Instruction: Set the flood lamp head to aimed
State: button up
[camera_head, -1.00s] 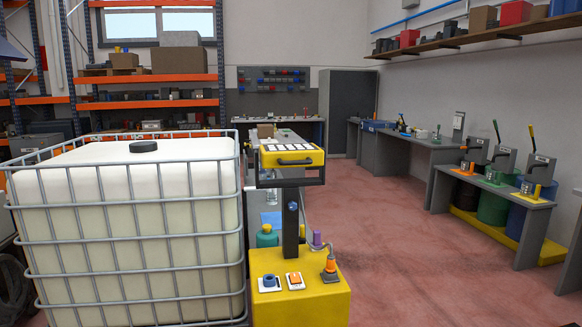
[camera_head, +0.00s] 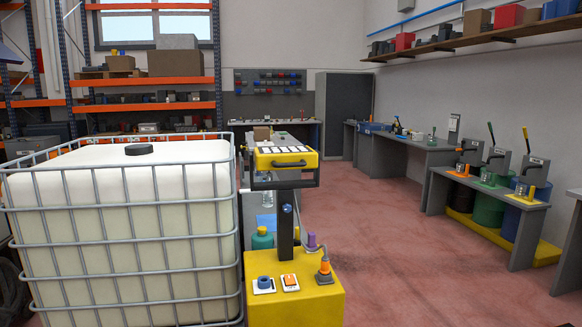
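The flood lamp head (camera_head: 285,159) is a yellow box with white panels on its upper face and a dark handle on its front edge. A black bracket (camera_head: 285,185) holds it on a dark upright post (camera_head: 286,222). The post rises from a yellow base box (camera_head: 318,306) in the lower middle of the picture. The panels face mostly upward, and the head looks close to level. My gripper is not in view, and nothing is seen touching the lamp.
A large white caged tank (camera_head: 120,230) stands close on the lamp's left. The base carries a blue knob (camera_head: 264,283), an orange switch (camera_head: 289,281) and a small orange-and-grey part (camera_head: 325,272). Open red floor (camera_head: 400,260) lies to the right, before the grey benches (camera_head: 485,186).

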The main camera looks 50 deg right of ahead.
aim_at(293, 158)
jog(key=z, duration=0.05)
jog(key=i, duration=0.9)
jog(key=u, duration=0.05)
